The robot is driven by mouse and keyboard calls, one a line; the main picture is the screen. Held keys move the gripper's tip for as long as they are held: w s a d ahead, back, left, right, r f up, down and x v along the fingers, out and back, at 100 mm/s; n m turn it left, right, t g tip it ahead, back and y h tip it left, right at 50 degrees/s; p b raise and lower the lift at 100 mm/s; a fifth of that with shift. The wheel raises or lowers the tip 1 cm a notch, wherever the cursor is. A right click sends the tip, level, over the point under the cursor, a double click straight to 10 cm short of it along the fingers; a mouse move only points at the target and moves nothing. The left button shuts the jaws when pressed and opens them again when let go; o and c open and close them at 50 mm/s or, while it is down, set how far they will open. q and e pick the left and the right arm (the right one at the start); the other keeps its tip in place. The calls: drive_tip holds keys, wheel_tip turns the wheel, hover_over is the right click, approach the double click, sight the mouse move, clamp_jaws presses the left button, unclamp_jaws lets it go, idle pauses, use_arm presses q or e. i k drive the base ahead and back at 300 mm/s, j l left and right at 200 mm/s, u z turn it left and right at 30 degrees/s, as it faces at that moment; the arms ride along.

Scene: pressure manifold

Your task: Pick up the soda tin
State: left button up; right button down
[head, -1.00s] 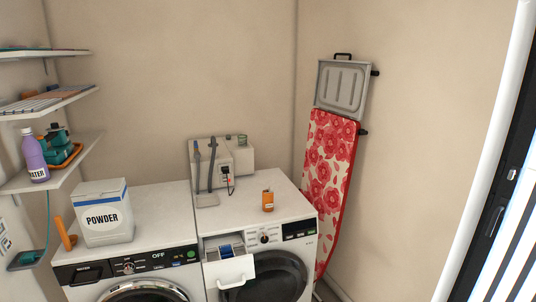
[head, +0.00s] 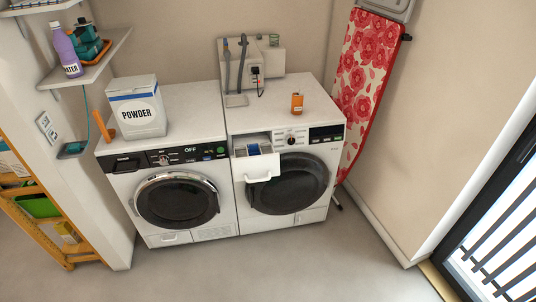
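A small orange tin (head: 297,103), which looks like the soda tin, stands upright on top of the right-hand white washing machine (head: 318,117), near its front edge and above the control panel. Its label is too small to read. Neither of my grippers shows in the head view.
A white powder box (head: 137,113) and an orange-handled item (head: 103,126) stand on the left machine. The right machine's detergent drawer (head: 262,167) is pulled out. A grey-white box with hoses (head: 245,72) stands behind the tin. The floor in front (head: 250,268) is clear.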

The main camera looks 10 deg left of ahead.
sight(297, 99)
drive_tip(key=i+j, duration=0.2)
drive_tip(key=i, duration=0.25)
drive_tip(key=i+j+u, duration=0.1)
drive_tip(key=i, duration=0.3)
